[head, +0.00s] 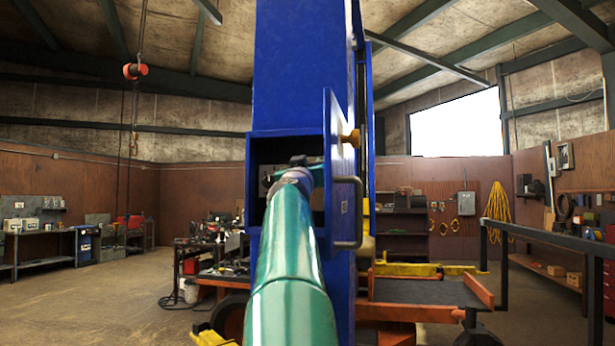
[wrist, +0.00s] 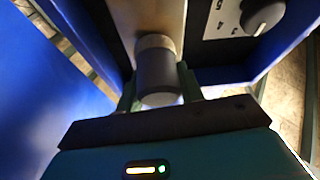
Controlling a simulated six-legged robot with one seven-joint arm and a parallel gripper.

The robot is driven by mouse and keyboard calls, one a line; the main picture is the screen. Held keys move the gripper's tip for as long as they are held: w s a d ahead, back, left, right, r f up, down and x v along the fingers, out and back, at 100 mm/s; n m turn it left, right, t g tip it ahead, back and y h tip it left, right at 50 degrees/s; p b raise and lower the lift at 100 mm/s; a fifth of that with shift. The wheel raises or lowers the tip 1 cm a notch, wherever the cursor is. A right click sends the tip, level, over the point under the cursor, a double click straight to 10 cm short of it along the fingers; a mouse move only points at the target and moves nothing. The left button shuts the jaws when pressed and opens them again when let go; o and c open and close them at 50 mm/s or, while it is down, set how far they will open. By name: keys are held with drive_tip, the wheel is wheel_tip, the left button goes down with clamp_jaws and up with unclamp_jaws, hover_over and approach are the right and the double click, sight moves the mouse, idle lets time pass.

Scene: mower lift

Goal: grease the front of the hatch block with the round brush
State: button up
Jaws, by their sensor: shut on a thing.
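The blue post (head: 303,60) has an open hatch, and my arm reaches into its opening. In the wrist view my gripper (wrist: 159,90) is shut on the round brush (wrist: 158,78), a dark grey cylinder with a paler tan band at its far end. The brush's far end is at the lower face of the grey metal hatch block (wrist: 157,14); they look touching, but I cannot be sure. Any grease is not distinguishable. In the head view my arm hides the brush and most of the block.
The hatch door (head: 343,160) stands open at the right, with a brass knob and a grey handle (head: 348,212). A panel with a dark dial (wrist: 263,16) is right of the block. Blue walls enclose the gripper closely. An orange and yellow lift (head: 425,290) stands right.

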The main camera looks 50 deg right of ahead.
drive_tip(key=shift+r, duration=2)
drive_tip(key=shift+d, duration=0.1)
drive_tip(key=shift+f, duration=0.1)
drive_tip(key=shift+w+f, duration=0.15)
drive_tip(key=shift+f, duration=0.15)
drive_tip(key=shift+a+f, duration=0.2)
drive_tip(key=shift+f, duration=3)
drive_tip(key=shift+d+f, duration=0.15)
drive_tip(key=shift+f, duration=3.4)
